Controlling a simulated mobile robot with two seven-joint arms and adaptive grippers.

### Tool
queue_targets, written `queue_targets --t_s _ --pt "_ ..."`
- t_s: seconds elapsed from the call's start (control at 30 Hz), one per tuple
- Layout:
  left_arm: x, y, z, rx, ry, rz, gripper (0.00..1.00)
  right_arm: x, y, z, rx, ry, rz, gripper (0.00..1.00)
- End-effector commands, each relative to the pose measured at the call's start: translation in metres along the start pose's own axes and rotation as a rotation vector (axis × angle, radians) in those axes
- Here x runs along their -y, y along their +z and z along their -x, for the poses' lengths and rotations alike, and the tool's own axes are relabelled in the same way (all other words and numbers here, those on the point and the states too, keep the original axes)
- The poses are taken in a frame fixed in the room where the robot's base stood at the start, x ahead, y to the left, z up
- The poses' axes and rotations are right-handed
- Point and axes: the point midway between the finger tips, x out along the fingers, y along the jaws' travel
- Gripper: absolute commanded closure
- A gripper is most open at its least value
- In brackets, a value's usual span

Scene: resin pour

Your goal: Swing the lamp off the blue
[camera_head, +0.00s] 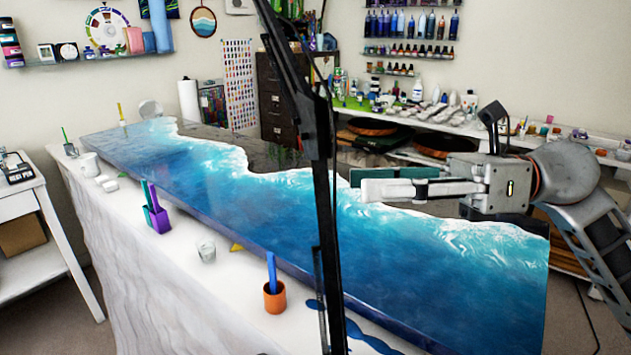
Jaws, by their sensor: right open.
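A black jointed pole (325,200), which looks like the lamp's stand and arm, runs from the top to the bottom of the view. It crosses in front of the blue resin slab (210,190); no lamp head shows. The slab is a long wave-patterned top with white foam lines, lying on a draped table (140,260). My right gripper (372,184) reaches in from the right over the slab. Its fingers point left toward the pole, are open, and hold nothing visible. I cannot tell the depth gap to the pole. My left gripper is not in view.
On the table's near ledge stand an orange cup (274,298) with a blue stick, a purple holder (159,219), a small clear cup (206,250) and a white mug (89,164). A cluttered counter (480,130) runs along the back right. A white cart (35,200) stands at left.

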Motion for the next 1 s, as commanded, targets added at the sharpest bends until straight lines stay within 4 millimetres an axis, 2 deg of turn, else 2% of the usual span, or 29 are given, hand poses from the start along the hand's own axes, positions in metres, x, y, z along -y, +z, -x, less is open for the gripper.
queue_targets --t_s 0.2,0.4,0.77,0.8,0.93,0.97,1.0 --pt "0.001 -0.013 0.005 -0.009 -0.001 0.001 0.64 -0.003 0.003 -0.035 0.000 0.006 0.000 0.59" --pt "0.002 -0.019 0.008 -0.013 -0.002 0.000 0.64 -0.002 0.002 -0.059 0.000 0.004 0.000 0.59" --pt "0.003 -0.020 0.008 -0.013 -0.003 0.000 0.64 -0.001 0.000 -0.066 0.000 0.001 -0.001 0.59" --pt "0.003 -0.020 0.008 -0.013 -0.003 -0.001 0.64 -0.001 0.000 -0.066 0.000 0.001 -0.001 0.62" --pt "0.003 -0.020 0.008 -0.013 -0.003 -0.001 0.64 -0.001 0.000 -0.065 0.000 0.002 -0.001 0.96" --pt "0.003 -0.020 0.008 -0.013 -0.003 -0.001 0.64 -0.001 0.000 -0.065 0.000 0.002 -0.001 1.00" --pt "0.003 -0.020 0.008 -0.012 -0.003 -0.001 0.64 -0.001 0.000 -0.065 0.000 0.002 -0.001 1.00"
